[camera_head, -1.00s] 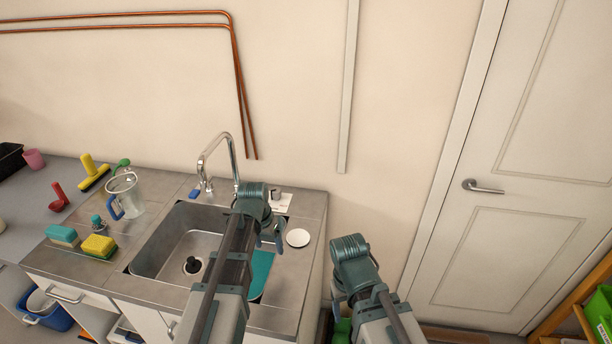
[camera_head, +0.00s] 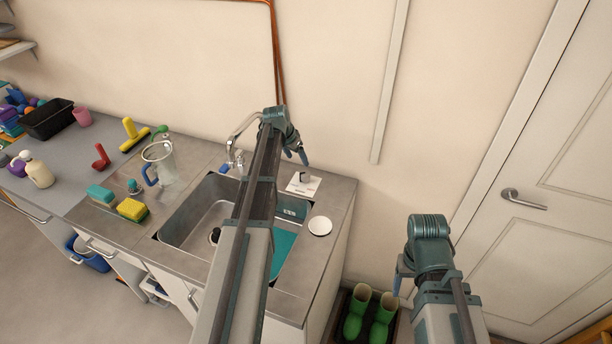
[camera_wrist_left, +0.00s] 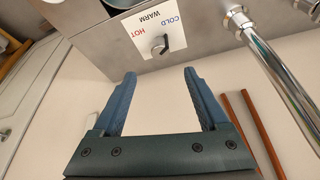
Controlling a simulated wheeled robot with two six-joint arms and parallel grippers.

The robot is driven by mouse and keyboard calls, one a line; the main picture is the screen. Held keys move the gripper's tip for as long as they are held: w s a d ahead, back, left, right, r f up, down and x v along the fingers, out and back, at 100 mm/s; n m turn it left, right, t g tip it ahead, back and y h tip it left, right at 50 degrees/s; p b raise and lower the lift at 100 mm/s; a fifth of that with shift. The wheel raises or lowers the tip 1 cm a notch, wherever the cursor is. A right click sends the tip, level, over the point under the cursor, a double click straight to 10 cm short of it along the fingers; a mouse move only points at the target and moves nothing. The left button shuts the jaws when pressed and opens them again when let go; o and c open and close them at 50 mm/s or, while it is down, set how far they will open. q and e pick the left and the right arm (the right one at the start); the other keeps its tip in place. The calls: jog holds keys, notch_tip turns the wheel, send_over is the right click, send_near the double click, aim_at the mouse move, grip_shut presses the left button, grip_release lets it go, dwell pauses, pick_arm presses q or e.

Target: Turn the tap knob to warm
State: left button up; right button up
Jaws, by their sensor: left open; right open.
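The tap knob (camera_head: 304,177) stands on a white label plate (camera_head: 310,189) at the right back of the sink counter. The left wrist view shows the knob (camera_wrist_left: 158,44) as a small grey and dark piece, with the plate (camera_wrist_left: 177,52) reading COLD, WARM and HOT upside down. Which mark the knob points to is unclear. My left gripper (camera_head: 297,156) is open and empty, above the plate. In its wrist view the open fingers (camera_wrist_left: 158,72) point toward the knob, which lies beyond the tips, untouched. My right gripper (camera_head: 400,282) is low on the right, away from the counter.
The chrome faucet (camera_head: 232,147) rises left of the plate, partly behind my left arm; its pipe (camera_wrist_left: 272,70) shows at right in the wrist view. A white disc (camera_head: 320,226) lies in front of the plate. Green boots (camera_head: 369,318) stand below on the floor.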

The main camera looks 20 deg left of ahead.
aim_at(305, 174)
pick_arm(q)
jog(key=b+x, duration=1.1)
jog(key=x, duration=0.1)
jog(key=shift+f, duration=0.25)
jog(key=shift+c, duration=0.4)
grip_shut()
